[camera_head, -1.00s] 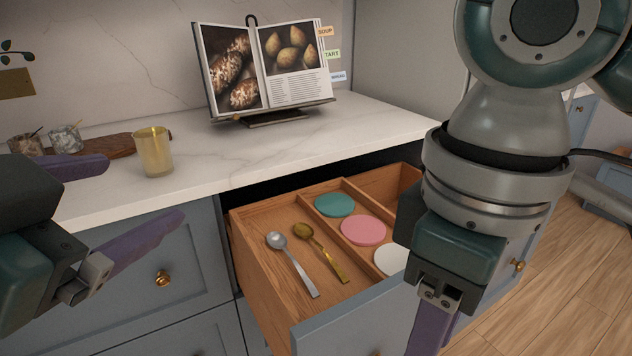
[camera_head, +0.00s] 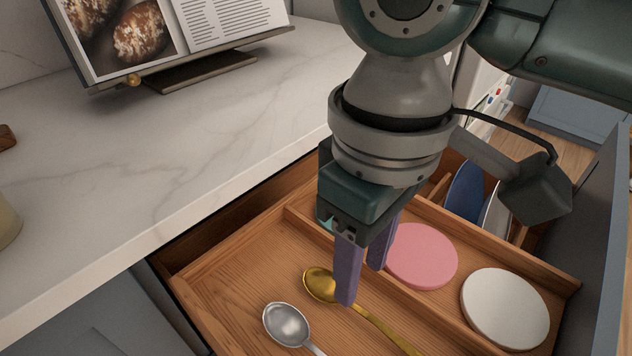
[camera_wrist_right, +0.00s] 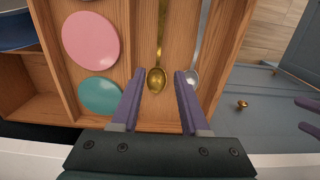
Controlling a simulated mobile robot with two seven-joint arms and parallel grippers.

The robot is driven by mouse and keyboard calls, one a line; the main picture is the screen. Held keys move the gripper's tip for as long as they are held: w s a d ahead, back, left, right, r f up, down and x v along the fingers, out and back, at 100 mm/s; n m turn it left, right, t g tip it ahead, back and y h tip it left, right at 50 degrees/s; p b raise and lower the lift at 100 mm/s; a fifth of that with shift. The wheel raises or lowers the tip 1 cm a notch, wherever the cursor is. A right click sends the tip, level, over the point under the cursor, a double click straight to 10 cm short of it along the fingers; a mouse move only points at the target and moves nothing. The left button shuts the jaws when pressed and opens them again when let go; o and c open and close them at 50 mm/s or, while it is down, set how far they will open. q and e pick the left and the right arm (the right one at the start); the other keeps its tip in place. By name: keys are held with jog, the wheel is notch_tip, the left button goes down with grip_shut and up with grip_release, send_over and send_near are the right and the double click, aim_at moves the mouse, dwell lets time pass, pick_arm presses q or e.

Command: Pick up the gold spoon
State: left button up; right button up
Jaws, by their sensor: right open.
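The gold spoon (camera_head: 322,284) lies in the front compartment of an open wooden drawer, beside a silver spoon (camera_head: 287,325). My right gripper (camera_head: 362,285) is open and points down over the gold spoon; one finger hides part of its neck in the head view. In the right wrist view the gold spoon's bowl (camera_wrist_right: 156,80) shows between the two purple fingertips, with no visible grip on it. The silver spoon is partly behind one finger there. Two purple fingers of my left gripper (camera_wrist_right: 308,117) show apart at the right edge of the right wrist view.
A pink disc (camera_head: 422,256) and a white disc (camera_head: 505,308) lie in the compartment beyond a wooden divider; a teal disc (camera_wrist_right: 101,96) is there too. Blue and white plates (camera_head: 465,191) stand farther back. The marble counter (camera_head: 190,170) overhangs the drawer's left side.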

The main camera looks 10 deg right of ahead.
aim_at(359, 309)
jog(key=shift+s+f, duration=0.15)
jog(key=shift+f, duration=0.55)
jog(key=f, duration=0.1)
jog(key=f+b, duration=0.1)
jog(key=f, duration=0.3)
jog(key=shift+d+f+b, duration=0.25)
jog(key=shift+b, duration=0.15)
jog(key=shift+c, duration=0.3)
grip_shut()
